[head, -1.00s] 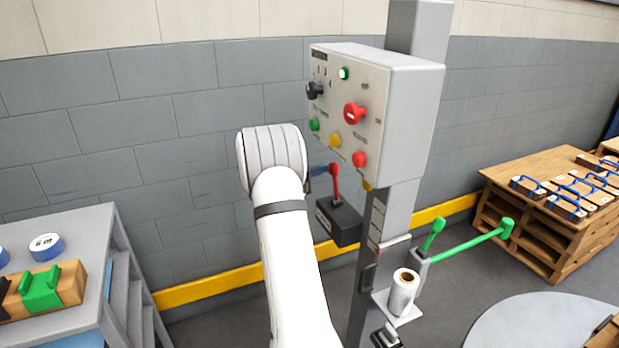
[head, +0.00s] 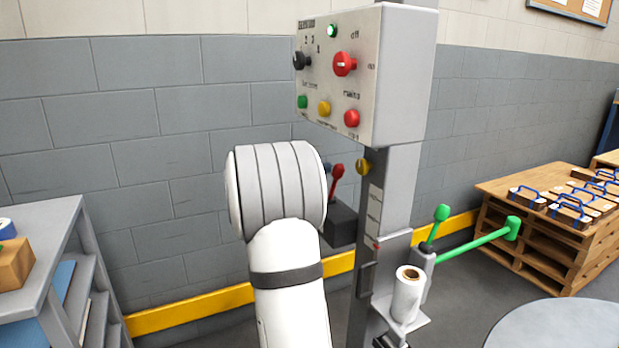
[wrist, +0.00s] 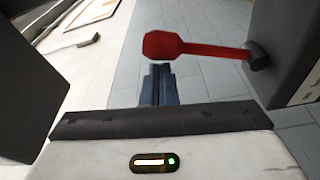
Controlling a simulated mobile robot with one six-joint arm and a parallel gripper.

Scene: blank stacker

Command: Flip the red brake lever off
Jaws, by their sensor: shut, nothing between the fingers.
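The red brake lever (head: 336,180) stands up from a black box (head: 341,224) on the grey post, under the control panel. It leans slightly right in the head view. In the wrist view, the lever (wrist: 205,47) lies across the upper picture, its stem running to a pivot on the dark box (wrist: 292,50) at right. My gripper (wrist: 160,72) is shut and empty, its dark bluish fingertips just below the lever's knob in the wrist view. In the head view my gripper (head: 327,168) is mostly hidden behind my white arm, close left of the knob. Contact cannot be told.
The control panel (head: 345,75) with knobs and buttons hangs above the lever. A green handle (head: 475,240) and a white roll (head: 407,295) are lower right. A grey bench (head: 45,235) stands left and a wooden pallet stack (head: 535,225) right.

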